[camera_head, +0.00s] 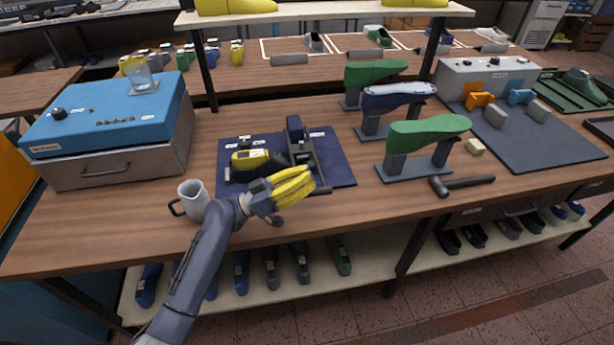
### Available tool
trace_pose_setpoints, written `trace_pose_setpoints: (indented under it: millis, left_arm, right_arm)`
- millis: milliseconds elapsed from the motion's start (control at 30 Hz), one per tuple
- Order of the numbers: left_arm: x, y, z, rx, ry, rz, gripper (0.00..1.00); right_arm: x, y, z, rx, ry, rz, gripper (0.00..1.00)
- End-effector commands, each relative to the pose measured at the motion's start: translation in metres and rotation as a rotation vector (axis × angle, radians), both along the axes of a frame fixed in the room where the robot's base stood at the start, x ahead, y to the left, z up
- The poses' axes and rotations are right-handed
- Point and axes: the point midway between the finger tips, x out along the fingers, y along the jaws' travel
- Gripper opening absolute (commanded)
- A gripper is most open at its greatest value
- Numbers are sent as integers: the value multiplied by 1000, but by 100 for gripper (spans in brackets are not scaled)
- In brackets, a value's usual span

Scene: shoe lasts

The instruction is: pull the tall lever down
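A dark device with a tall upright lever (294,128) stands on a dark blue mat (338,160) in the middle of the wooden bench. The lever's black head is raised, and the device's lower front is partly hidden by my gripper. My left gripper (308,183), with yellow fingers, is in front of the device, below and close to the lever. Its fingers look close together, but whether they are open or shut is unclear. I cannot tell whether it touches the device. My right gripper is not in view.
A yellow and black device (250,159) lies left of the lever on the mat. A grey mug (194,201) stands beside my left forearm. Shoe lasts on stands (427,134) and a hammer (462,184) are to the right. A blue-topped box (110,117) is at left.

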Motion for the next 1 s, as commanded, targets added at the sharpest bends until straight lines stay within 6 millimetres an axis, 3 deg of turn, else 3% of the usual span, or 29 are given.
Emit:
trace_pose_setpoints:
  millis: [233,433,800,1000]
  left_arm:
    - [-2,-1,9,1,-1,-2,0]
    - [-7,-4,40,1,-7,-5,0]
    - [-20,57,17,1,3,-4,0]
    - [-24,78,10,2,1,-4,0]
  right_arm:
    - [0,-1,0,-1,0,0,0]
    - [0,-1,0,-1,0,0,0]
    - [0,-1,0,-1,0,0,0]
    - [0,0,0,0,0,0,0]
